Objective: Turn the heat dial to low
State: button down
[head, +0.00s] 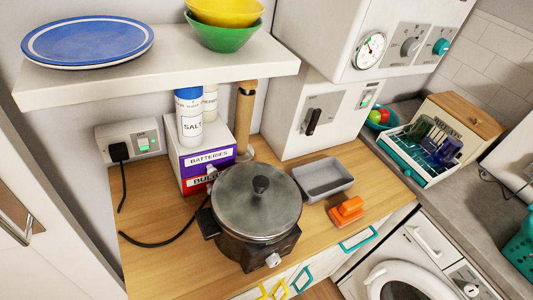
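Several dials are in view, and no label I can read marks one as the heat dial. A black slow cooker (225,245) with a grey lid stands on the wooden counter, with a small pale dial (273,260) low on its front. A white front-loading machine (425,245) at the lower right has a pale round dial (471,290) on its panel, near the frame edge. A grey knob (410,47) and a teal knob (439,47) sit on the white wall unit. The dial settings are too small to read. My gripper is not in view.
A grey tray (323,192) and an orange object (346,211) lie right of the cooker. A black cord (160,240) runs to the socket (142,142). A shelf (50,90) with a plate and bowls overhangs the counter. A dish rack (395,150) stands right.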

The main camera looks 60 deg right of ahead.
aim_at(274, 260)
jog(key=k, duration=1.45)
jog(key=z, duration=0.65)
jog(key=i, duration=1)
jog(key=u, duration=0.05)
